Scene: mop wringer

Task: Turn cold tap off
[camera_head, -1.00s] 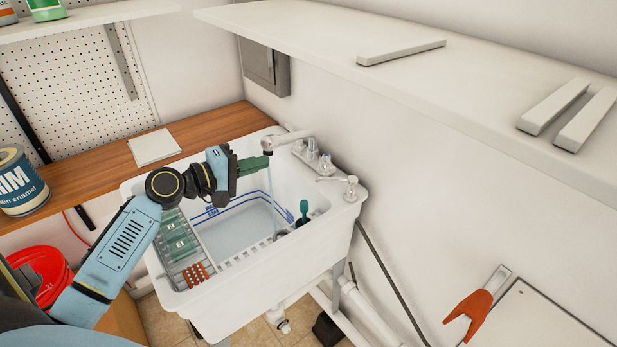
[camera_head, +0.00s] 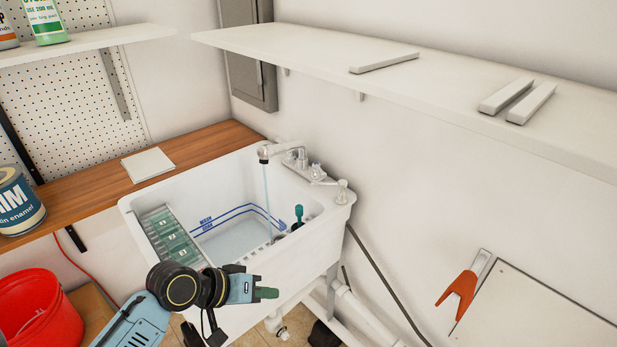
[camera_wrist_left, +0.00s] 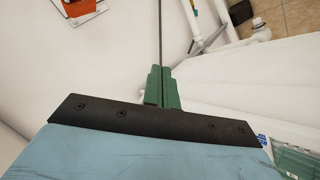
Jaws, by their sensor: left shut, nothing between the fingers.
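The chrome faucet (camera_head: 280,151) is mounted on the back right rim of the white utility sink (camera_head: 135,212). A thin stream of water (camera_head: 267,195) runs from its spout into the basin. One tap handle (camera_head: 316,170) sits beside the spout base, and another handle with a lever (camera_head: 341,191) stands nearer the right rim corner. I cannot read which is cold. My left gripper (camera_head: 266,293) is shut and empty in front of the sink, well below and away from the handles. Its green fingers (camera_wrist_left: 163,88) are together in the left wrist view. My right gripper is not in view.
A white shelf (camera_head: 300,45) runs along the wall above the sink. A wooden counter (camera_head: 90,201) with a paint can (camera_head: 18,200) lies left. A red bucket (camera_head: 38,312) stands lower left. An orange-and-grey clip (camera_head: 462,285) is on the right wall.

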